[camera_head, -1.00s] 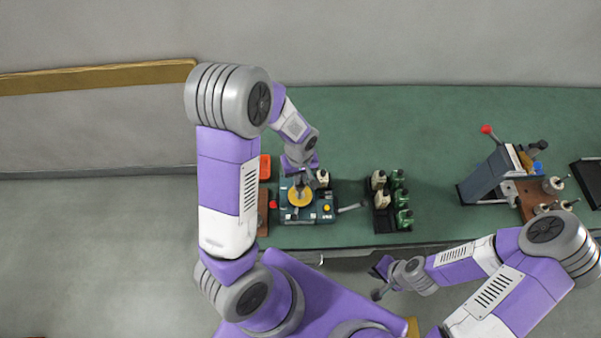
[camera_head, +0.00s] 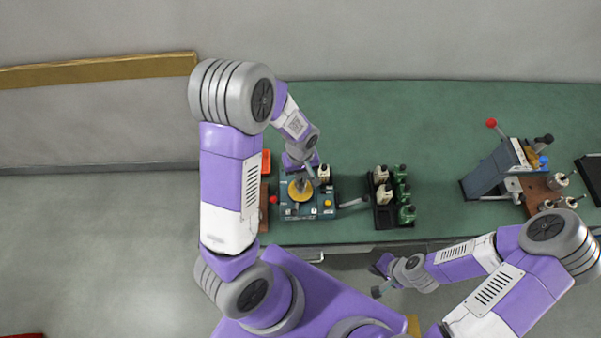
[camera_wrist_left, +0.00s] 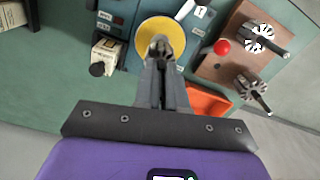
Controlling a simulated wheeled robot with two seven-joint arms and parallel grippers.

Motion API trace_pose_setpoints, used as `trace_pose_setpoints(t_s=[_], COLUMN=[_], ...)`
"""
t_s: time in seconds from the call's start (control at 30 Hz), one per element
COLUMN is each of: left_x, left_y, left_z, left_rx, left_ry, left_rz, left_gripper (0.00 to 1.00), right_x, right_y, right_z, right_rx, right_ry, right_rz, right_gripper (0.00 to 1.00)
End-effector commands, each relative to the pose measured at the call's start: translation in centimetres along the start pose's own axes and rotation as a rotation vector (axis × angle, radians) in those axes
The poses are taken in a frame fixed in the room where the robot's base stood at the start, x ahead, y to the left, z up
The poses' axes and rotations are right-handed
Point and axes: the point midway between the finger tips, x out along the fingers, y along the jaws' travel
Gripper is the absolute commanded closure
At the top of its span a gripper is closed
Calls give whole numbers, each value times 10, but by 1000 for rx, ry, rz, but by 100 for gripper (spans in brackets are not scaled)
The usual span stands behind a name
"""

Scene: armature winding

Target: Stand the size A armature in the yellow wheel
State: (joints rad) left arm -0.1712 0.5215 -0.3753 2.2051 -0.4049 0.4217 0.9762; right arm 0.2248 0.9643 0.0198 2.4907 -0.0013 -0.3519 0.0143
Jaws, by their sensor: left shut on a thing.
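The yellow wheel (camera_head: 293,196) lies flat on top of a dark teal winding machine (camera_head: 288,213); it also shows in the left wrist view (camera_wrist_left: 146,32). My left gripper (camera_head: 302,180) is over the wheel. In the left wrist view my left gripper (camera_wrist_left: 163,58) is shut on a small grey part, which I take to be the size A armature (camera_wrist_left: 162,42). It overlaps the middle of the wheel; whether it touches the wheel is hidden. My right gripper (camera_head: 377,279) hangs in front of the table, away from the machine; its jaws are too small to read.
A brown board (camera_wrist_left: 222,66) with other armatures (camera_wrist_left: 262,38) and a red knob (camera_wrist_left: 222,46) is beside the machine. An orange bin (camera_wrist_left: 207,102) is near it. A black rack (camera_head: 390,217) holds cream and green blocks. The back of the table is clear.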

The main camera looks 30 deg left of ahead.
Motion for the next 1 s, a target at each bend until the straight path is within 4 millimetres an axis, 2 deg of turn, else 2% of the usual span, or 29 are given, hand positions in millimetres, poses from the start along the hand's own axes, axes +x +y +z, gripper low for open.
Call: trace_pose_setpoints(t_s=[0.63, 1.0], left_x=[18, 18], left_y=[0, 0], left_z=[0, 0], left_rx=[0, 0], left_ry=[0, 0], left_rz=[0, 0], left_gripper=[100, 100], right_x=[15, 15], right_y=[6, 6], right_z=[-1, -1], right_rx=[0, 0], right_ry=[0, 0], right_rz=[0, 0], right_gripper=[100, 100])
